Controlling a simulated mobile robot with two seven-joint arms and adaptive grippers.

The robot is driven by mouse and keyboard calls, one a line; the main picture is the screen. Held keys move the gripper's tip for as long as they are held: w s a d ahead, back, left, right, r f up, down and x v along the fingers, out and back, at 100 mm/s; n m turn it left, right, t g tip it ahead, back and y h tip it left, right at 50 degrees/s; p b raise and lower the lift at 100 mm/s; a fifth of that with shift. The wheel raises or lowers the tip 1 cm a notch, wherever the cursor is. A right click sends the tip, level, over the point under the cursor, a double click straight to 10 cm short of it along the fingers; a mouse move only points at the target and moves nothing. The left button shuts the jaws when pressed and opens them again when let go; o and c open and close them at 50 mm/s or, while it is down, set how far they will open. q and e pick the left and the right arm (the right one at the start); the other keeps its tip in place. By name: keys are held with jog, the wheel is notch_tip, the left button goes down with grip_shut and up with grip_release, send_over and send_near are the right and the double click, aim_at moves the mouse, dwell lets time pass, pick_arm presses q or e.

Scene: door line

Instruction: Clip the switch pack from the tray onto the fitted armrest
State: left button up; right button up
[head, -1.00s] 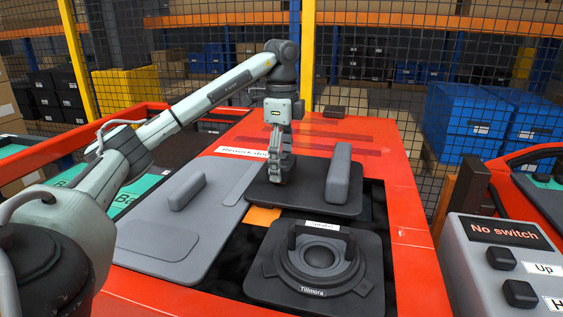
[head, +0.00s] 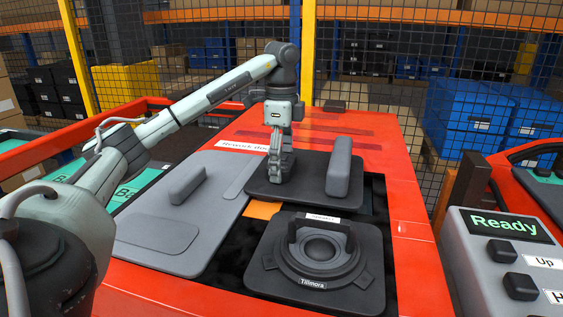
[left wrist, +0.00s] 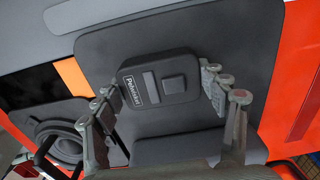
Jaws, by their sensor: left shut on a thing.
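The switch pack (left wrist: 157,84) is a small dark block with a square button and a white name label. In the left wrist view it sits between the fingers of my left gripper (left wrist: 165,112), over the dark panel (left wrist: 215,40). The raised grey bar, seemingly the fitted armrest (head: 338,168), stands on the panel right of the gripper. Whether the pack is clipped in cannot be seen. My right gripper is out of view.
A round speaker unit (head: 318,252) lies in front of the panel, and a light grey panel (head: 165,232) lies to the left. The red frame (head: 409,230) borders them. A grey box at the right has a display (head: 504,226) reading "Ready" and buttons.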

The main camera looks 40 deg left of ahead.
pick_arm(q)
jog(key=shift+f, duration=0.1)
dwell(0.4)
jog(key=o, duration=1.5)
jog(key=shift+r, duration=6)
